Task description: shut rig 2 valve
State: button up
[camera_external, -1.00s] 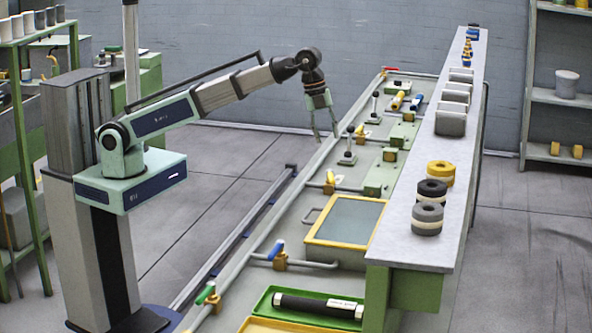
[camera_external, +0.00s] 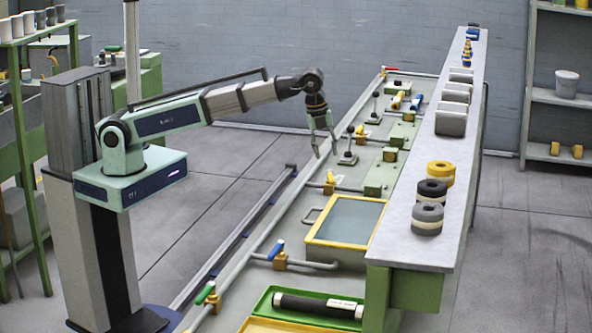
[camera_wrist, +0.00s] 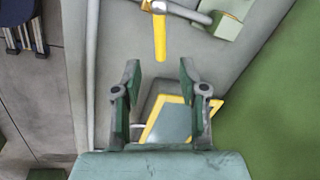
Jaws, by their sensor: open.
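My gripper (camera_external: 326,154) is open and empty above the bench's left side, fingers pointing down. In the wrist view my gripper (camera_wrist: 160,80) has its two green fingers wide apart. A yellow valve handle (camera_wrist: 160,38) lies ahead of and between the fingertips, apart from them, lengthwise in the picture. It appears to be the yellow handle (camera_external: 330,177) just below my gripper in the external view. Other valves on the pipe have a farther yellow handle (camera_external: 360,131), a blue handle (camera_external: 276,249) and a green handle (camera_external: 205,292). No rig number is readable.
A yellow-framed panel (camera_external: 312,241) lies nearer the camera; part of its frame (camera_wrist: 151,122) shows between the fingers. A black-knobbed upright lever (camera_external: 349,146) stands close right of my gripper. A green tray (camera_external: 262,303) holds a dark cylinder. The raised shelf (camera_external: 400,238) runs along the right.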

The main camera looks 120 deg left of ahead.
aim_at(331, 176)
jog(key=f, duration=0.2)
jog(key=w+f, duration=0.1)
jog(key=f, duration=0.2)
jog(key=f+p, duration=0.1)
jog(key=f, duration=0.1)
jog(key=shift+w+a+f, duration=0.15)
jog(key=shift+a+f, duration=0.2)
jog(key=shift+a, duration=0.05)
grip_shut()
